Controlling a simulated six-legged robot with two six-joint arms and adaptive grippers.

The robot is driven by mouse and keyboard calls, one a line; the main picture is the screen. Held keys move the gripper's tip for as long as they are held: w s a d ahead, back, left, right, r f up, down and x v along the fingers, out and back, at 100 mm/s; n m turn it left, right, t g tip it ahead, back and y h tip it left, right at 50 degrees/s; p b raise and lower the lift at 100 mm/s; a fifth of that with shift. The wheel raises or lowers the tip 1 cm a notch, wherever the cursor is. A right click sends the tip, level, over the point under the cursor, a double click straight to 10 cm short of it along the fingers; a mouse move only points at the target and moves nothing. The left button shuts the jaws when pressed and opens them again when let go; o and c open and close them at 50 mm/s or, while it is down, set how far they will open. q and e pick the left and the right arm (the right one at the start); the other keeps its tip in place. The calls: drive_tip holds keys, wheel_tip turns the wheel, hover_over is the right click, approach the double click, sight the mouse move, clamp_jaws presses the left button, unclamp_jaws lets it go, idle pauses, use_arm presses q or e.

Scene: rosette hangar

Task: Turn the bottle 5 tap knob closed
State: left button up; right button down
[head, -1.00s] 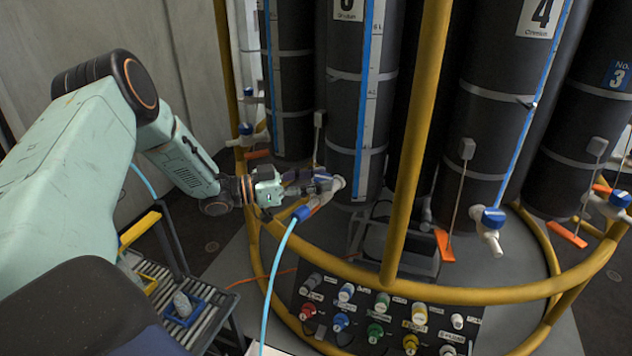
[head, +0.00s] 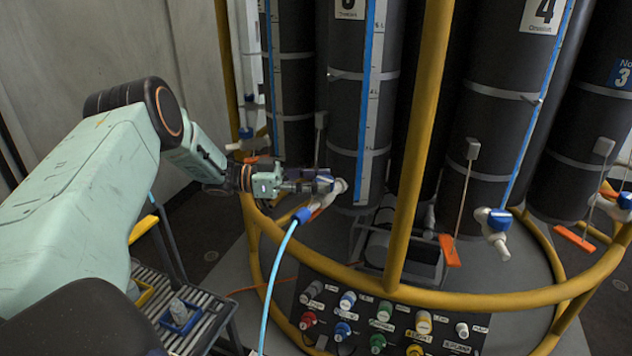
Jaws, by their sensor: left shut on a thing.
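Bottle 5 (head: 342,110) is the tall dark cylinder at centre, its number label cut off by the top edge. Its tap (head: 338,190) is a white fitting low on the front, with a blue knob (head: 325,180) and a light-blue hose (head: 272,275) running down from its blue connector. My left gripper (head: 318,184) reaches in from the left and is shut on the knob. Its fingers hide most of the knob, so I cannot tell the knob's exact angle. My right gripper is out of view.
A yellow ring rail (head: 460,299) and upright post (head: 408,150) stand around the bottles, the post just right of the tap. Bottle 4 (head: 492,120) has its own blue-knobbed tap (head: 497,222). Below is a panel of coloured connectors (head: 385,318). A roller rack (head: 208,318) stands lower left.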

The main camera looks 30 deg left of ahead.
use_arm(q)
drive_tip(key=shift+r, duration=0.15)
drive_tip(key=o, duration=1.1)
drive_tip(key=shift+d, duration=0.1)
drive_tip(key=shift+o, duration=0.2)
drive_tip(key=shift+s+a, duration=0.1)
drive_tip(key=shift+a, duration=0.15)
drive_tip(key=v, duration=1.1)
drive_tip(key=shift+s+a, duration=0.2)
drive_tip(key=shift+a, duration=0.05)
